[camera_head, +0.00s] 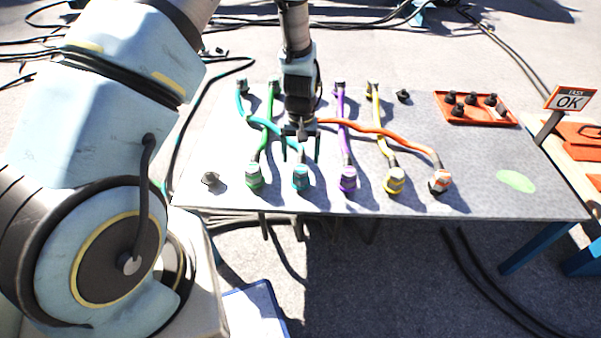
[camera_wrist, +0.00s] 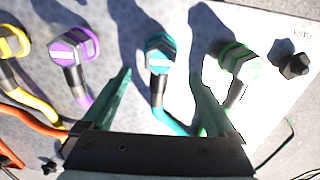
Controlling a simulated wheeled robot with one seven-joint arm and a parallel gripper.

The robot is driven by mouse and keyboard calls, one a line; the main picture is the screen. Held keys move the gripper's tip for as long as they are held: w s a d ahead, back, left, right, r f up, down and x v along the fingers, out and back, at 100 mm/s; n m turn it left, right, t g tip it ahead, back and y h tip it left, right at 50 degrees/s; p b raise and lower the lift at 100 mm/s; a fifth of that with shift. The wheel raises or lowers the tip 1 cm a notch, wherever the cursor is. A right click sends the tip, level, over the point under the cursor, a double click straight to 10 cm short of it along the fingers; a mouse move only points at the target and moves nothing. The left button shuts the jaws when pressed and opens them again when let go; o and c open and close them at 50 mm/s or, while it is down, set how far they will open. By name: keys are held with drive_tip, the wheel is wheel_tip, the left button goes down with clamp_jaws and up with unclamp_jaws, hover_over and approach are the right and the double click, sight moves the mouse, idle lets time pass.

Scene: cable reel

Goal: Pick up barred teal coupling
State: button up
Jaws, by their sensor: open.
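The teal coupling (camera_head: 301,177) stands near the front edge of the grey table, with pale bars on its cap and a teal cable running back from it. In the wrist view the teal coupling (camera_wrist: 159,50) lies ahead of my gripper, between the lines of its two fingers. My gripper (camera_head: 302,150) is open and empty, just behind the coupling in the head view. Its fingers (camera_wrist: 160,95) also show in the wrist view, spread apart on both sides of the teal cable. They appear not to touch the coupling.
A green coupling (camera_head: 254,176) stands left of the teal one; a purple (camera_head: 347,179), a yellow (camera_head: 394,181) and an orange coupling (camera_head: 440,180) stand to its right. A red tray (camera_head: 480,120) holds several black caps. A green patch (camera_head: 515,181) marks bare table (camera_head: 470,200) at right.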

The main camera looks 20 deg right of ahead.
sight(300, 168)
drive_tip(key=f, duration=0.5)
drive_tip(key=shift+s+a, duration=0.1)
drive_tip(key=shift+s, duration=0.1)
drive_tip(key=shift+c, duration=0.3)
clamp_jaws()
